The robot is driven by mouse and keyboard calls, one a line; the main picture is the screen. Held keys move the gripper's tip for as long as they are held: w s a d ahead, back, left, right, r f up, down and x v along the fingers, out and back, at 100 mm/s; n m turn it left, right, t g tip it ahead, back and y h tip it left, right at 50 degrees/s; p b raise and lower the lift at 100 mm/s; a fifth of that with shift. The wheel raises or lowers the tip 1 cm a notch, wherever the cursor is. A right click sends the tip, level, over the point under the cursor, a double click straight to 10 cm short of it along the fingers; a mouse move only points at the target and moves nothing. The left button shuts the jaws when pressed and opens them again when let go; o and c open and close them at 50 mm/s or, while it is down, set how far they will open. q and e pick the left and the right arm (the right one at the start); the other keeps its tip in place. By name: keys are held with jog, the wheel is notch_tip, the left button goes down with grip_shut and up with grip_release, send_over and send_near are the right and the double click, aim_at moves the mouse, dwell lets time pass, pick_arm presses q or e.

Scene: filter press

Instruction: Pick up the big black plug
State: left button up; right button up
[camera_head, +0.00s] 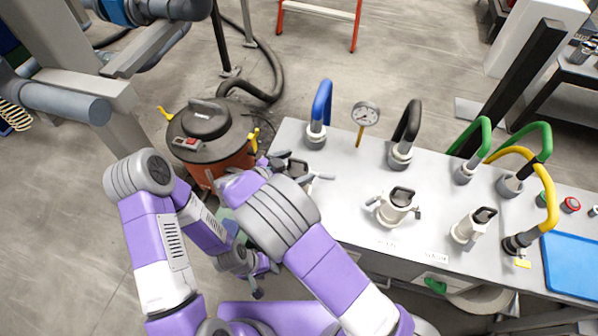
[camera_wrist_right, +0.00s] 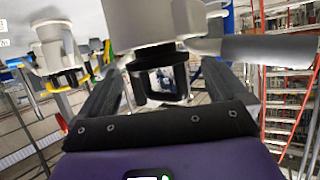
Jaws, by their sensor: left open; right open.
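A black plug with a loop handle (camera_wrist_right: 163,82) sits in a silver fitting, close in front of the right wrist camera. My right gripper (camera_wrist_right: 160,95) is open, with a finger on each side of the handle; I cannot tell whether they touch it. In the head view my right gripper (camera_head: 272,165) is at the table's left end, and its wrist partly hides this plug (camera_head: 296,167). Two more black-capped silver fittings, a larger one (camera_head: 399,197) and a slimmer one (camera_head: 475,223), stand upright to the right. My left gripper (camera_head: 258,276) is open and empty, low beside the table.
The grey table (camera_head: 352,185) carries a blue hose (camera_head: 322,102), a pressure gauge (camera_head: 366,114), a black hose (camera_head: 409,122), green and yellow hoses, and a blue tray (camera_head: 573,262). An orange-and-black vacuum (camera_head: 207,130) stands on the floor left of the table, close to my right gripper.

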jog(key=c, duration=1.2)
jog(key=shift+r, duration=0.1)
